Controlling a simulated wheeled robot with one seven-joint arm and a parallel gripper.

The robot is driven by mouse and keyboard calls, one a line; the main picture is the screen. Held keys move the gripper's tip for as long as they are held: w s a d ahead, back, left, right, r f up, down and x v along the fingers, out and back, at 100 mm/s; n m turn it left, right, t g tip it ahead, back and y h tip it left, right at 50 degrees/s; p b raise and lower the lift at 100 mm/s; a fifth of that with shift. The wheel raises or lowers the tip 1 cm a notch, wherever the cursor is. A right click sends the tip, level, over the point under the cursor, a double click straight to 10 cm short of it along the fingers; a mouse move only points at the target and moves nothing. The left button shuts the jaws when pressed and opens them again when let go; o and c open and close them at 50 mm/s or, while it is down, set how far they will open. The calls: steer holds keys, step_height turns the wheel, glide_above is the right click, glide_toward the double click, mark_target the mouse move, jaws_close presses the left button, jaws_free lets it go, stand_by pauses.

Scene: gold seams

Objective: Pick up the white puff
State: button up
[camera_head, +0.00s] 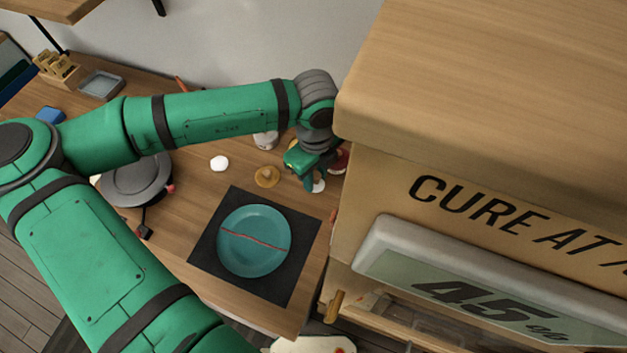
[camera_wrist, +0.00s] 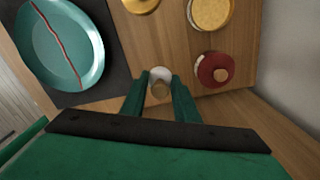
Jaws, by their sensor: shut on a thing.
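The white puff (camera_wrist: 160,73) is between the fingertips of my gripper (camera_wrist: 160,84) in the wrist view, with a small tan part just below its white part. My gripper is shut on it. In the head view my gripper (camera_head: 312,172) is at the right side of the wooden table, and the white puff (camera_head: 318,186) shows just below the fingers. I cannot tell whether the puff still touches the table. Another small white rounded thing (camera_head: 219,163) lies apart on the table to the left.
A teal plate (camera_head: 254,241) with a red seam lies on a dark mat (camera_head: 207,247). A tan dish (camera_head: 267,177) stands left of my gripper. A red-topped jar (camera_wrist: 214,70) is close at right in the wrist view. A large wooden cabinet (camera_head: 480,90) stands right of my gripper.

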mark_target(315, 172)
step_height(315, 172, up, 14)
steer(key=shift+d+f, duration=0.15)
steer(key=shift+f, duration=0.05)
stand_by(0.4)
steer(key=shift+o, duration=0.8)
steer(key=shift+c, duration=0.4)
steer(key=shift+w, duration=0.25)
